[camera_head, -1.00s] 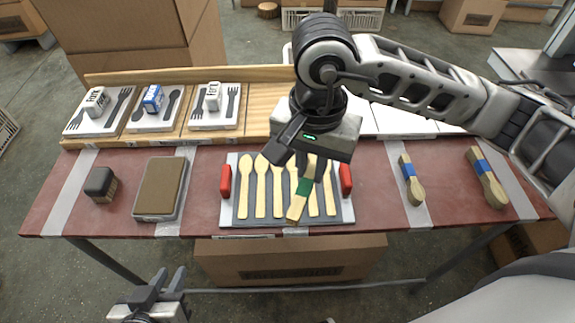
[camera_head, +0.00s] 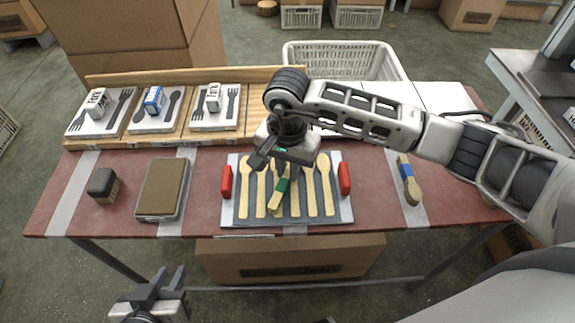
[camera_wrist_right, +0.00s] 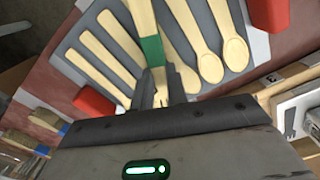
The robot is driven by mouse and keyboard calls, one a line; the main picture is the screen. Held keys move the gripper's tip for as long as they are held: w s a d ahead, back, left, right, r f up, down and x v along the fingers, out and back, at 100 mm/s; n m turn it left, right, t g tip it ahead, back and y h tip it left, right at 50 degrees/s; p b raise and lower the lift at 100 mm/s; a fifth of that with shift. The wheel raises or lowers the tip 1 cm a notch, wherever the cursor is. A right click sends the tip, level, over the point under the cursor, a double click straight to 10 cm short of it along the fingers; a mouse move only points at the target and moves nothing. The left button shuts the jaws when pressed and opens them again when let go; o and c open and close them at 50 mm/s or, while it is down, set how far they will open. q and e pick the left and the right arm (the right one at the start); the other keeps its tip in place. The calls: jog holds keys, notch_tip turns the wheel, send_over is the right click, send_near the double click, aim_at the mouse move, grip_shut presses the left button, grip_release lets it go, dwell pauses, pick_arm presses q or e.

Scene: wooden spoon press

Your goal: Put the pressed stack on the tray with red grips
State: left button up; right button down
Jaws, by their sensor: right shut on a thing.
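The grey tray with red grips (camera_head: 235,212) lies at the middle of the red table, with several wooden spoons side by side in it. Its grips (camera_head: 226,181) are at the left and right ends. My right gripper (camera_head: 282,168) is shut on a wooden stack with a green band (camera_head: 276,201), over the middle of the tray. The green-banded stack also shows in the right wrist view (camera_wrist_right: 152,50), tilted across the spoons. I cannot tell whether it touches them. My left gripper (camera_head: 170,278) is open and empty in front of the table.
A brown-topped block (camera_head: 162,187) and a dark brush (camera_head: 103,185) lie left. Cutlery plates (camera_head: 215,108) stand on a wooden rack behind. A white crate (camera_head: 345,60) is beyond.

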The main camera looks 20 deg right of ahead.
aim_at(287, 173)
jog(key=shift+f, duration=0.1)
jog(key=c, duration=1.8)
grip_release()
jog(key=shift+f+b, duration=0.1)
jog(key=shift+b, duration=0.2)
jog(key=o, duration=0.4)
jog(key=shift+r+p, duration=0.25)
jog(key=shift+p, duration=0.05)
notch_tip(287, 173, up, 12)
jog(key=shift+b, duration=0.45)
